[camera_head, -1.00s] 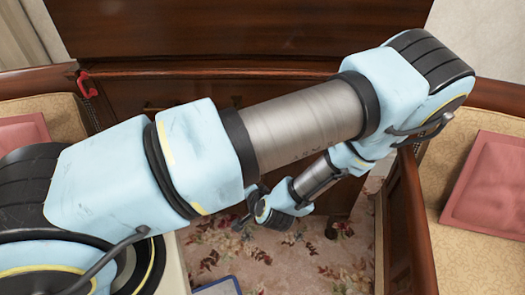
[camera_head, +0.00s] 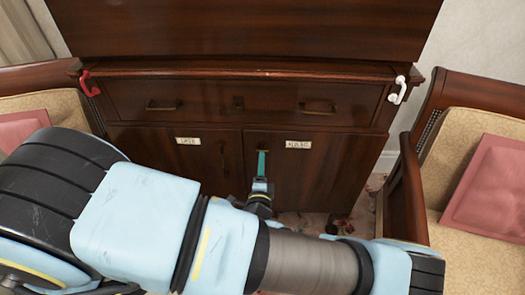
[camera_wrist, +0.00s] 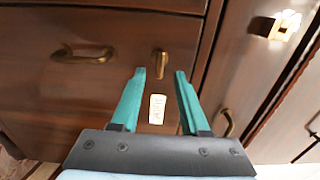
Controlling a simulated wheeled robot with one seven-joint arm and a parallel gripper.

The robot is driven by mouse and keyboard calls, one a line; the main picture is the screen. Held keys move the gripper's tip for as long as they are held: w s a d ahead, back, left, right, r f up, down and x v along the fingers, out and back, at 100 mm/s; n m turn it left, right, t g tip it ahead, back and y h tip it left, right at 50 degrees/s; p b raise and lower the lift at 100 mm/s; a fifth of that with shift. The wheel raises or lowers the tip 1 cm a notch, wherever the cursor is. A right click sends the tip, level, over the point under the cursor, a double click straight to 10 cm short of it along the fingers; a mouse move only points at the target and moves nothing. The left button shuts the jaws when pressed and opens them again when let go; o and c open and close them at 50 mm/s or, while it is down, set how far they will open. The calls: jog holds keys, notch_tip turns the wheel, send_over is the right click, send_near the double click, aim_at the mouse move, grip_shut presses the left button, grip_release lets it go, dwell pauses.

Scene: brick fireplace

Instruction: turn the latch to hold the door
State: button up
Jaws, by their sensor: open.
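The dark wooden cabinet (camera_head: 215,115) has two lower doors; the right door (camera_head: 330,175) carries a pale label (camera_head: 298,145). A small brass latch (camera_wrist: 160,63) stands out from the wood in the wrist view, and the same view shows the label (camera_wrist: 157,108). My gripper (camera_wrist: 160,73) is open, its teal fingers on either side of the latch, with no clear sign of contact. In the head view my gripper (camera_head: 262,158) points at the upper inner corner of the right door and mostly hides the latch. The doors look closed.
A drawer (camera_head: 200,103) with brass handles sits above the doors. A red hook (camera_head: 88,84) and a white hook (camera_head: 398,90) hang at the cabinet's sides. Cushioned armchairs stand left and right (camera_head: 475,150). A brass handle (camera_wrist: 85,55) lies left of my fingers in the wrist view.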

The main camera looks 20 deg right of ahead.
aim_at(263, 149)
jog(key=shift+p+x, duration=0.55)
jog(key=shift+x, duration=1.65)
grip_shut()
